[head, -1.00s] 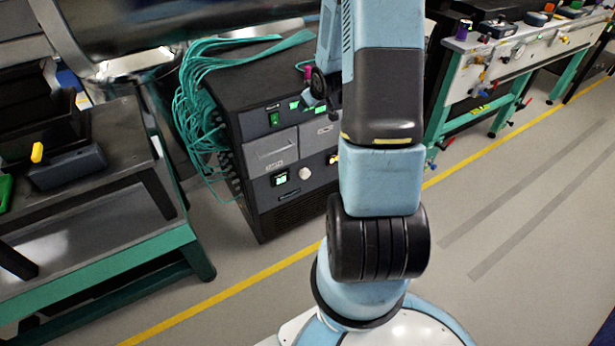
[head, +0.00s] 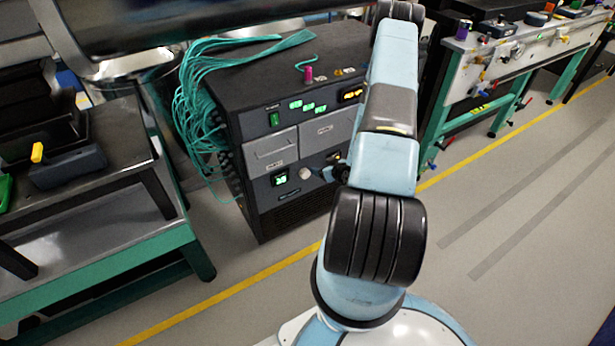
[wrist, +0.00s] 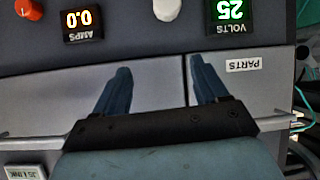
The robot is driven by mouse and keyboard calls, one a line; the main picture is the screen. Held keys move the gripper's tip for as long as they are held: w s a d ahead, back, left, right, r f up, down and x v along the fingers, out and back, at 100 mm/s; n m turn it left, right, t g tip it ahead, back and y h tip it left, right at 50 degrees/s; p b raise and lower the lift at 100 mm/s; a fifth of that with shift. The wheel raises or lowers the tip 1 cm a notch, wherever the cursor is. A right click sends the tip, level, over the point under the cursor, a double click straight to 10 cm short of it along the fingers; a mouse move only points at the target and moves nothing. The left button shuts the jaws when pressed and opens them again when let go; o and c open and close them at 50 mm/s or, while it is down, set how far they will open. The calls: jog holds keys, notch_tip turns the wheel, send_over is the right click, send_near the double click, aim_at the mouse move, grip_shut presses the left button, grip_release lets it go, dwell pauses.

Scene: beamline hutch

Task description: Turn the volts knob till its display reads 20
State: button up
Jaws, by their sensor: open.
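The volts display (head: 280,178) glows green on the lower front of the dark cabinet. In the wrist view, which is upside down, the volts display (wrist: 230,9) appears to read 25. The white round knob (wrist: 167,9) is beside it; in the head view the knob (head: 305,173) is just right of the display. My gripper (wrist: 160,68) is open and empty, its blue fingers spread in front of the drawer fronts. The knob shows beyond the fingertips, not between them. In the head view my arm hides most of the gripper.
An orange amps display (wrist: 83,20) reads 0.0, with a red-orange knob (wrist: 28,9) beside it. Drawers with protruding handles adjoin the panel. Teal cables (head: 195,95) hang at the cabinet's left. A teal-framed bench (head: 110,270) stands left; floor is clear at right.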

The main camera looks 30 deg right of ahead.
jog(key=m+t, duration=0.2)
send_near(307, 175)
jog(key=shift+g, duration=0.3)
jog(key=x, duration=0.9)
jog(key=shift+w+a+r, duration=0.1)
jog(key=shift+w+r, duration=0.05)
jog(key=shift+r, duration=0.15)
